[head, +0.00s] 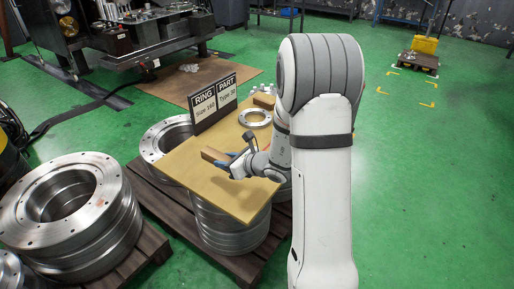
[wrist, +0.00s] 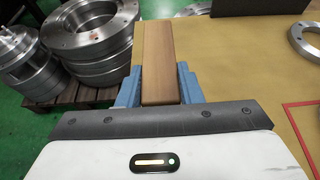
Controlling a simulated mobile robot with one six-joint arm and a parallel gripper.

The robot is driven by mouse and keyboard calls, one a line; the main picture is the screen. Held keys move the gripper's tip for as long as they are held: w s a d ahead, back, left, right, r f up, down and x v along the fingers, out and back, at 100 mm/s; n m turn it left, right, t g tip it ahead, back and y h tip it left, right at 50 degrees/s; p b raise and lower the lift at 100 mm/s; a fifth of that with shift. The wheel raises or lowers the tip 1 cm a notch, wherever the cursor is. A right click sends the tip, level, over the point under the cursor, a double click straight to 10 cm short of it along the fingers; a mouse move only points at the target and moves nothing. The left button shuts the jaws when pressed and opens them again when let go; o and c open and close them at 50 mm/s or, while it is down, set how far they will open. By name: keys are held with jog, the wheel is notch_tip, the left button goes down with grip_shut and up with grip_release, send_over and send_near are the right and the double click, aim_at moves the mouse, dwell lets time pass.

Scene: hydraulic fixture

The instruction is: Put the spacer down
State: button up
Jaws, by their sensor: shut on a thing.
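The spacer is a brown wooden block. It shows between my fingers in the wrist view (wrist: 159,60) and partly in the head view (head: 212,155). My gripper (wrist: 158,82) has blue fingers shut on the two long sides of the block. In the head view my gripper (head: 228,164) is over the tan board (head: 180,163), toward its front half. I cannot tell whether the block touches the board. The block's near end is hidden by my gripper body.
A flanged metal ring (head: 255,118) and a second wooden block (head: 264,101) are at the board's far end. A black sign (head: 213,103) reading "RING PART" stands along its left edge. Stacked steel rings (head: 75,215) stand on a pallet at left. A red line (wrist: 296,104) marks the board's right side.

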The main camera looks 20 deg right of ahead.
aim_at(230, 190)
notch_tip(230, 190, down, 11)
jog(key=b, duration=0.3)
jog(key=shift+r, duration=0.15)
jog(key=shift+b, duration=0.35)
jog(key=o, duration=1)
